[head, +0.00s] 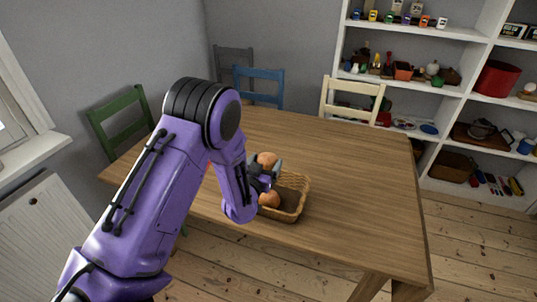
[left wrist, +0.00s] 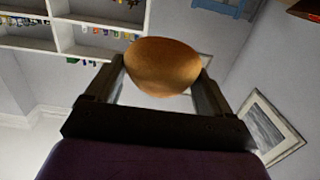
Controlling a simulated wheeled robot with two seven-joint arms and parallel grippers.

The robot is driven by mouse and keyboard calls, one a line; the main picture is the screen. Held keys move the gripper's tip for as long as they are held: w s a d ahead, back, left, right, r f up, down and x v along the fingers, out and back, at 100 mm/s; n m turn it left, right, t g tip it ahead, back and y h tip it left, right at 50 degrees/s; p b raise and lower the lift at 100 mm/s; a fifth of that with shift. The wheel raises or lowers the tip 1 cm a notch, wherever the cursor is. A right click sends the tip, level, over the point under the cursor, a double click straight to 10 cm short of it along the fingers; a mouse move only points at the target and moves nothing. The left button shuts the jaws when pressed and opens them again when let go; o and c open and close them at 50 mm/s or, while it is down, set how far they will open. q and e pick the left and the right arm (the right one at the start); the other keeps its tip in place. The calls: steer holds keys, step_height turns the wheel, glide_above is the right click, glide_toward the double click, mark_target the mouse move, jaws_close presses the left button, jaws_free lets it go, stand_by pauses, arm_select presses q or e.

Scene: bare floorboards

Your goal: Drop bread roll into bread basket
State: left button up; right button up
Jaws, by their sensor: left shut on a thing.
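My left gripper (head: 267,171) is shut on a round golden-brown bread roll (head: 267,158). In the left wrist view the roll (left wrist: 163,66) sits between the two fingers (left wrist: 162,85). The wicker bread basket (head: 293,211) stands on the wooden table, and the held roll appears above its far left part. A second roll (head: 270,199) shows at the basket's left side, seemingly inside it. My left forearm and gripper hide the left part of the basket. My right gripper is not in view.
The wooden table (head: 364,170) is bare to the right of the basket. A green chair (head: 122,118), a blue chair (head: 259,82) and a cream chair (head: 351,97) stand around it. White shelves (head: 448,92) with many small things stand at the back right.

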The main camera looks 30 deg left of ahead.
arm_select(q)
step_height(320, 180, down, 6)
steer(key=b, duration=0.4)
steer(key=shift+w+r, duration=0.1)
steer(key=shift+r, duration=0.2)
steer(key=o, duration=0.9)
steer(key=shift+d, duration=0.1)
steer(key=shift+s+d, duration=0.1)
steer(key=shift+s, duration=0.35)
steer(key=b+v, duration=0.2)
steer(key=v, duration=0.7)
steer(key=shift+s+r, duration=0.1)
steer(key=shift+s, duration=0.25)
